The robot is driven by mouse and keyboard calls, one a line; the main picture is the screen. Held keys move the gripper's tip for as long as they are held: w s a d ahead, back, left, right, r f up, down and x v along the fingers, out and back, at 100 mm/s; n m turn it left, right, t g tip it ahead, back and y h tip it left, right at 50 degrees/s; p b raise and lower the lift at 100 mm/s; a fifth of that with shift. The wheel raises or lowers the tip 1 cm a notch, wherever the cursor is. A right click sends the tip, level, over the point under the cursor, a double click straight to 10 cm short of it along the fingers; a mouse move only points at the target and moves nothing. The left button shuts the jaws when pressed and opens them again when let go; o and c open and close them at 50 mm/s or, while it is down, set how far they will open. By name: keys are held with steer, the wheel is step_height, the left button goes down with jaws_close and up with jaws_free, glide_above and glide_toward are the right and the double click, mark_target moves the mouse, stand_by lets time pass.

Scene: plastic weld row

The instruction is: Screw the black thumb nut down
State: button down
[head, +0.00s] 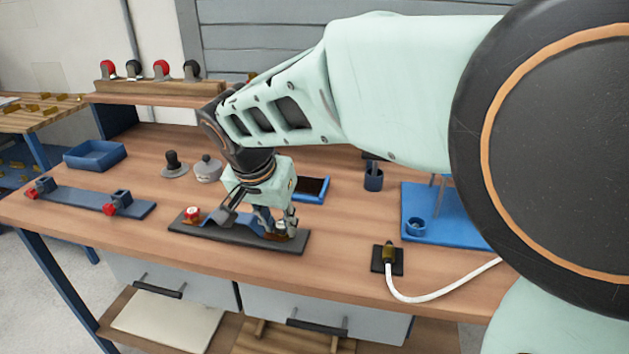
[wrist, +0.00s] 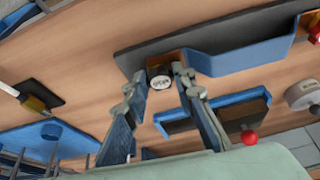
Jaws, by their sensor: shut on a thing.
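A dark base plate (head: 215,232) lies near the front edge of the bench. A blue bent part (head: 243,222) lies along it, also seen in the wrist view (wrist: 235,62). A red nut with a pale top (head: 192,213) sits at the plate's left end. The black thumb nut (wrist: 160,80) has a pale marked top and sits by a brown block (wrist: 165,62) at the other end. My gripper (head: 280,231) points down over that end. In the wrist view my gripper (wrist: 160,78) is shut on the black nut, one finger each side. The thread below is hidden.
A blue tray (head: 325,188) lies just behind the plate. A grey lidded pot (head: 208,170) and a black-knobbed stand (head: 174,165) stand behind left. A blue board (head: 437,225) with posts and a brass connector (head: 388,253) with white cable are to the right.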

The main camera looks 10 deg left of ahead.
steer(key=m, duration=0.1)
steer(key=m+h, duration=0.1)
steer(key=m, duration=0.1)
steer(key=shift+w+a+r, duration=0.1)
steer(key=shift+w+a, duration=0.05)
steer(key=shift+a, duration=0.05)
steer(key=c, duration=1.7)
jaws_free()
steer(key=shift+o, duration=0.2)
steer(key=shift+d+g, duration=0.1)
steer(key=shift+g, duration=0.2)
